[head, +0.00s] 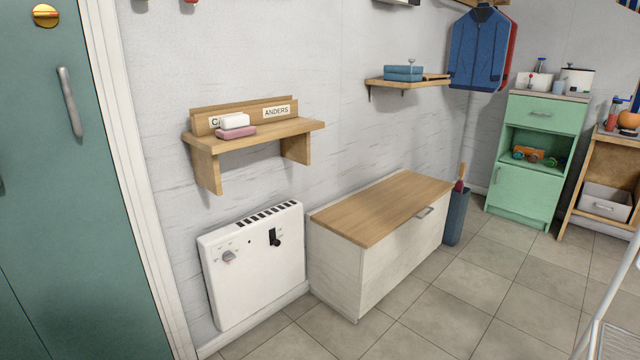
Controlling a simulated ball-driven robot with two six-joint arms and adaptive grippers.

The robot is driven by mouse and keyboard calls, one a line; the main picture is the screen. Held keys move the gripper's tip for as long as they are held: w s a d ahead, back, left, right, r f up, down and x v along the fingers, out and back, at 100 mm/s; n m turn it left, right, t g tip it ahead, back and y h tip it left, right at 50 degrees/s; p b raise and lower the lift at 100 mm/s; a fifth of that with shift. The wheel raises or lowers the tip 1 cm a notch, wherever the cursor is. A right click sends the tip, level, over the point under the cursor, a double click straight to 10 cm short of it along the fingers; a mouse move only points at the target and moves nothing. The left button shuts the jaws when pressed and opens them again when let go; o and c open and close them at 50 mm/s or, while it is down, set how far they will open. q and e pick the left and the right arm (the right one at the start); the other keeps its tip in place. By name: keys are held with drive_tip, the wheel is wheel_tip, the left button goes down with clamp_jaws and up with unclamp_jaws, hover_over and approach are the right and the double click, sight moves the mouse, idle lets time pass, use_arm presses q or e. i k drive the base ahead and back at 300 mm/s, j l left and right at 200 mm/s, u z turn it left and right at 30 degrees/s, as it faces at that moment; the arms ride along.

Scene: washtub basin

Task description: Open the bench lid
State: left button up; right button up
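The bench (335,281) is a low white box against the wall, right of the white heater. Its wooden lid (385,205) lies flat and closed on top. A small grey handle (425,212) sits at the upper front of the bench, just below the lid's front edge. Nothing lies on the lid. Neither of my grippers shows in the head view.
A white wall heater (253,265) stands close to the bench's left side. A wooden shelf (265,133) is on the wall above the heater. A dark umbrella stand (456,218) is at the bench's right end. The tiled floor (480,290) in front is clear.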

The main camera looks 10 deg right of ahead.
sight(366, 217)
drive_tip(key=i+l, duration=0.1)
drive_tip(key=i, duration=0.65)
drive_tip(key=i+l, duration=0.1)
drive_tip(key=i, duration=0.6)
drive_tip(key=z, duration=0.05)
